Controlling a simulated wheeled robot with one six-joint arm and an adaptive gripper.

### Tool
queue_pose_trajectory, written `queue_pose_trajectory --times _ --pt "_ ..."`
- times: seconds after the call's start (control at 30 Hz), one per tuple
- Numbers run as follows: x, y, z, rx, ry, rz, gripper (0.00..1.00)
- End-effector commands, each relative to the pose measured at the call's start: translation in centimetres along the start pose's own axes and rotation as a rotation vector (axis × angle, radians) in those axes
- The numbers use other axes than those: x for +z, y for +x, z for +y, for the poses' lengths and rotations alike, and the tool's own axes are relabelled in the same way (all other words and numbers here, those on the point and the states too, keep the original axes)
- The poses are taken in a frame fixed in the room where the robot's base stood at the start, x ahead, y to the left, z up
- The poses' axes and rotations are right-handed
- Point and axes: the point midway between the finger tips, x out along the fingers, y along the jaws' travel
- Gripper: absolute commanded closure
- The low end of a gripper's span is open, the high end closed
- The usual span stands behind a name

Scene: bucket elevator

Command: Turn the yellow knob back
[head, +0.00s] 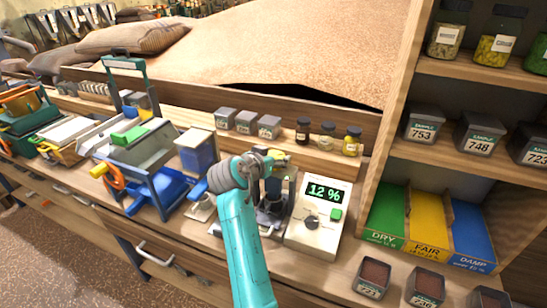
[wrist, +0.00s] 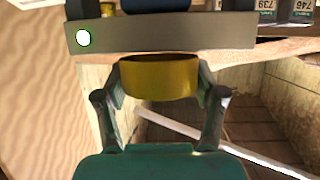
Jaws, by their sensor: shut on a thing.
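The yellow knob (wrist: 158,78) is a short, wide cylinder between the two fingers of my gripper (wrist: 160,92) in the wrist view. One finger presses on each side of it. Behind the knob is a pale metal bar (wrist: 180,36) with a bright round spot at its left end. In the head view my gripper (head: 274,168) is at the press-like device left of the meter. A bit of yellow (head: 278,154) shows beside it, and my wrist hides most of the device.
The meter (head: 318,216), reading 12 %, stands close on the right. Grey sample tins (head: 246,122) and small jars (head: 327,136) line the ledge behind. A blue-framed machine (head: 160,180) stands left. Green, yellow and blue trays (head: 427,225) are at the right.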

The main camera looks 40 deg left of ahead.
Motion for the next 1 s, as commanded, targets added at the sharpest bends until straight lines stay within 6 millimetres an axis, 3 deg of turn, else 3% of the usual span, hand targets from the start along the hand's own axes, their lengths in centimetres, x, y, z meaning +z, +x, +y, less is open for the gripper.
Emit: queue_pose_trajectory --times 1.0 --pt "0.01 0.28 0.28 -0.865 -0.360 -0.003 0.66"
